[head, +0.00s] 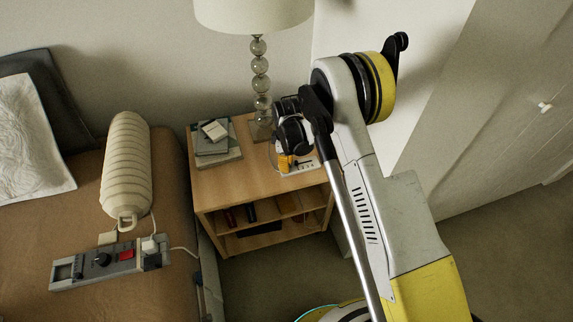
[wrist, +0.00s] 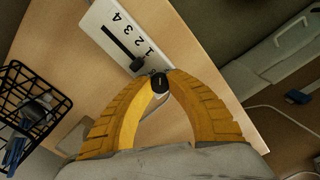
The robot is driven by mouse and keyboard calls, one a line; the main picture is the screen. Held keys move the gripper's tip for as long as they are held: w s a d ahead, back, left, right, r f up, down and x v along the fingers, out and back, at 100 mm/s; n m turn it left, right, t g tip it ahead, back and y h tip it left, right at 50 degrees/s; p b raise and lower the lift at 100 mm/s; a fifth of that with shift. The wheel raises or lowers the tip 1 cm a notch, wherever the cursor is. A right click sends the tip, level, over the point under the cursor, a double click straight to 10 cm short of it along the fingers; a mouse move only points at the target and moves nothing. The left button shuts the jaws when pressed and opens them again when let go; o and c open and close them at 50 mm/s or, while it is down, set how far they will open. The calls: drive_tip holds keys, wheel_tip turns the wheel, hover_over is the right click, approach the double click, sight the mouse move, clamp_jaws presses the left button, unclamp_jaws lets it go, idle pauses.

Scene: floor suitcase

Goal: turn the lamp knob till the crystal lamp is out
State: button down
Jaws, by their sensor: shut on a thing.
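The crystal lamp (head: 260,70) stands on the wooden nightstand, with a stem of stacked glass balls and a cream shade (head: 252,12) cut off by the top edge. I cannot tell surely from the shade whether it is lit. A white control panel (head: 302,166) lies on the nightstand; in the wrist view the panel (wrist: 112,22) has a dark slot and the numbers 1 to 4. My gripper (wrist: 160,78) has its yellow fingertips closed around a small black knob (wrist: 160,82) by the panel's end. In the head view my gripper (head: 285,162) is partly hidden by my arm.
Books (head: 215,145) lie on the nightstand (head: 250,185). A black wire basket (wrist: 30,100) is close on the wrist view's left. On the bed are a ribbed cream lantern (head: 126,165) and a grey control box (head: 85,270). A wall is beside my arm.

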drive_tip(key=shift+m, duration=0.3)
drive_tip(key=c, duration=1.2)
unclamp_jaws()
drive_tip(key=shift+c, duration=0.2)
wheel_tip(320, 180, up, 12)
